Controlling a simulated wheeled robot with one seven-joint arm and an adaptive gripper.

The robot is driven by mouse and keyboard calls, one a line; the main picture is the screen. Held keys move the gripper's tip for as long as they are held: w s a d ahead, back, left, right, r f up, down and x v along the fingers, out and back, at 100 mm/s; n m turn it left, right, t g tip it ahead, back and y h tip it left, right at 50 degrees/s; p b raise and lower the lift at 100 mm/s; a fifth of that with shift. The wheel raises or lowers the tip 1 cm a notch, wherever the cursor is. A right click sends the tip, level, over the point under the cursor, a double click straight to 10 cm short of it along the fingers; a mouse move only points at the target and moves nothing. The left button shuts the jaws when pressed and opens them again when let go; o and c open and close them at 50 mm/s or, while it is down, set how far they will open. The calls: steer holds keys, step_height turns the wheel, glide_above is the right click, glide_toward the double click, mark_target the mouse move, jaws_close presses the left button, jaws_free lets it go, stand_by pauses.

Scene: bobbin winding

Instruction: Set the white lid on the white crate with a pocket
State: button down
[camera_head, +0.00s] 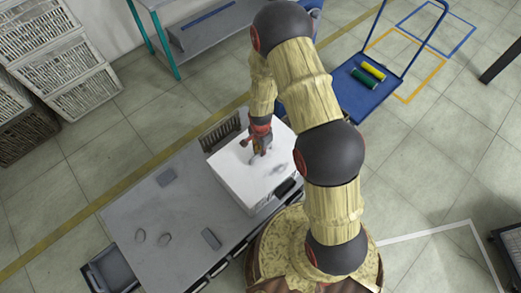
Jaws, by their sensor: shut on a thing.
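The white lid (228,168) is a flat, pale square over the top of the white crate (264,205) at the right end of the grey table. Only a strip of the crate's side shows below the lid, with a dark part at its right that may be the pocket. My gripper (255,158) points down at the middle of the lid and is shut on it. Its fingertips and the grip point are small and partly hidden. I cannot tell whether the lid rests on the crate or hangs just above it. My arm covers the area to the right.
The grey table (188,205) holds several small dark items on its left part. A dark slatted crate (220,133) stands behind the lid. A blue trolley (348,100) with green and yellow rolls is at the back right. White wicker baskets (50,60) are stacked at far left.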

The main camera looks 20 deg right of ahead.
stand_by(0.4)
steer(key=c, duration=1.8)
jaws_free()
steer(key=shift+o, duration=0.2)
step_height(320, 180, up, 12)
